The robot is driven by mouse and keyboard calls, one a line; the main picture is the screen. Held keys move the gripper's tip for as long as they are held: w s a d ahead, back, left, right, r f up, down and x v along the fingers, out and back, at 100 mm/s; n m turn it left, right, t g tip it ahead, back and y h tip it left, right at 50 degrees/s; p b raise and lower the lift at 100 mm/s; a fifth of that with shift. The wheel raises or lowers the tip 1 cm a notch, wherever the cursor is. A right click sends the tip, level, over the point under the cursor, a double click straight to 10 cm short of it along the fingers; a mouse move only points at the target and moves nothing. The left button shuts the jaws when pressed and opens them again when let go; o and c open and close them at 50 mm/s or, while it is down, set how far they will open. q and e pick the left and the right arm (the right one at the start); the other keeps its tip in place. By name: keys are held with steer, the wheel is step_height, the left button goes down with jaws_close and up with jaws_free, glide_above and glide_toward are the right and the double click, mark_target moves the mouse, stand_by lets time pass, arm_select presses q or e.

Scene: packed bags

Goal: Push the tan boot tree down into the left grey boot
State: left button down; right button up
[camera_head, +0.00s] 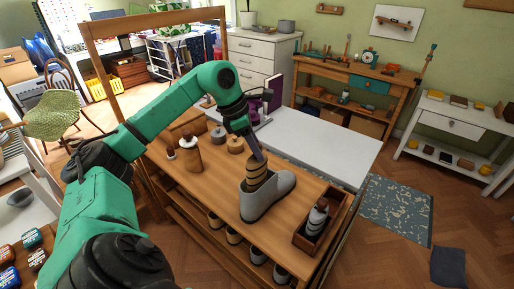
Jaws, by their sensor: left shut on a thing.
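My left gripper (258,156) comes down from above and is shut on the top of the boot tree. The fingertips are small and partly merge with the tree. My right gripper is not in view.
A wooden box (338,219) with a dark-and-grey item stands right of the boot. A white table (325,139) lies beyond. Shoes sit on the shelf below.

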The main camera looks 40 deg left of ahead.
arm_select(q)
steer(key=shift+f+b, duration=3.9)
steer(key=shift+f, duration=0.75)
steer(key=c, duration=0.5)
jaws_free()
steer(key=p+v, duration=0.3)
steer(key=v, duration=1.1)
steer(key=shift+s+a+r, duration=0.1)
steer(key=shift+a+r, duration=0.05)
steer(key=shift+r, duration=0.15)
